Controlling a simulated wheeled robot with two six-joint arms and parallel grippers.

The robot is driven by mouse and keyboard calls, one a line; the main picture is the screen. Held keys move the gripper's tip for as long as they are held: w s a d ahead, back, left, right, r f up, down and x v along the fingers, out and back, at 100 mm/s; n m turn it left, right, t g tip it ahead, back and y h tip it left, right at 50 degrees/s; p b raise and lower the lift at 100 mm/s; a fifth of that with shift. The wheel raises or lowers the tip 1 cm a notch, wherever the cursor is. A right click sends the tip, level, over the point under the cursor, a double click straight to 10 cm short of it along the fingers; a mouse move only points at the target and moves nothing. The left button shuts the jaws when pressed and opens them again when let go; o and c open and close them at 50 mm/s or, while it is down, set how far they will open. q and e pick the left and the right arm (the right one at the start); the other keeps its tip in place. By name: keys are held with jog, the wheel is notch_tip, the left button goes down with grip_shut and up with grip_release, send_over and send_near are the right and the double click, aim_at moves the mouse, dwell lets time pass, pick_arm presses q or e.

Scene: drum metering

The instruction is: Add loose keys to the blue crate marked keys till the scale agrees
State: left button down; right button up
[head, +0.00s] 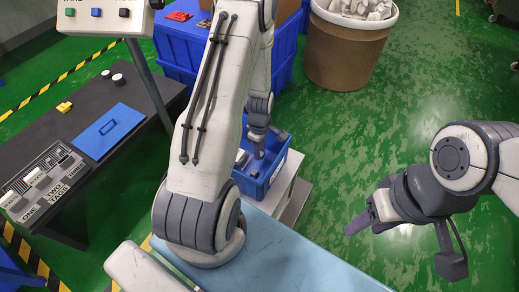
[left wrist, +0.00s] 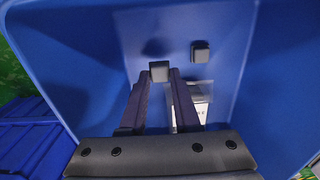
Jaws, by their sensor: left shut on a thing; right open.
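A blue crate (head: 262,187) with a small white label stands below my left arm in the head view; the label is too small to read there. My left gripper (head: 258,152) reaches down into it. In the left wrist view its fingers (left wrist: 160,74) are shut on a dark grey key (left wrist: 159,69), inside the blue walls of the crate (left wrist: 275,60). Another dark key (left wrist: 201,51) lies apart from it, to the right. A white label (left wrist: 203,102) is partly hidden by a finger. My right gripper (head: 360,222) is open and empty over the green floor.
The crate stands on a pale stand (head: 297,193). A dark table (head: 120,90) at left holds a blue lid-like panel (head: 108,131), a yellow piece (head: 64,107) and a marked board (head: 42,180). Large blue bins (head: 182,45) and a brown tub (head: 345,50) stand behind.

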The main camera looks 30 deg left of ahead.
pick_arm(q)
jog(key=shift+f+b, duration=1.05)
jog(key=shift+f, duration=0.55)
dwell(0.5)
jog(key=c, duration=0.6)
grip_release()
jog(key=shift+o, duration=0.2)
notch_tip(320, 180, up, 10)
jog(key=p, duration=0.3)
jog(key=shift+r, duration=0.25)
